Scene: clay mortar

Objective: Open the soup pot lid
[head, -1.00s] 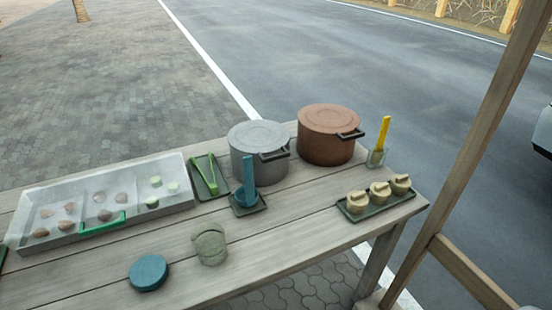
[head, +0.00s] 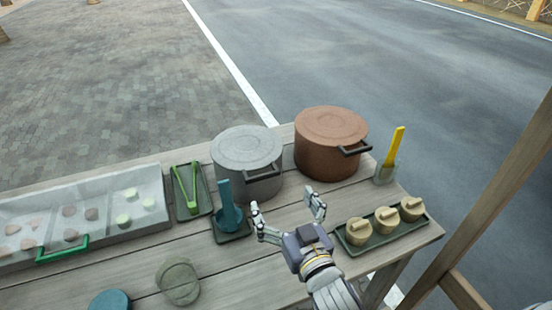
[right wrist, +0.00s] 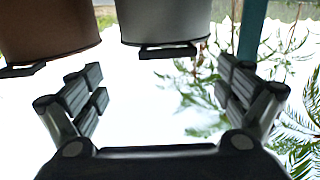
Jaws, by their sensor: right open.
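A grey pot (head: 247,172) with a flat grey lid (head: 246,146) stands at the table's back edge. A brown pot (head: 328,155) with a brown lid (head: 330,124) stands right of it. Both lids are on, and each pot shows a dark handle at its front right. My right gripper (head: 286,206) is open and empty in front of the pots, fingers pointing toward them. In the right wrist view, the grey pot (right wrist: 165,20) is ahead between the open fingers, and the brown pot (right wrist: 45,28) is at upper left. My left gripper is not in view.
A blue ladle holder (head: 230,215) stands close left of the gripper, beside green tongs on a tray (head: 188,190). A tray of small lidded cups (head: 385,228) and a yellow-handled utensil in a cup (head: 388,165) are at right. A clear divided box (head: 80,212) is at left.

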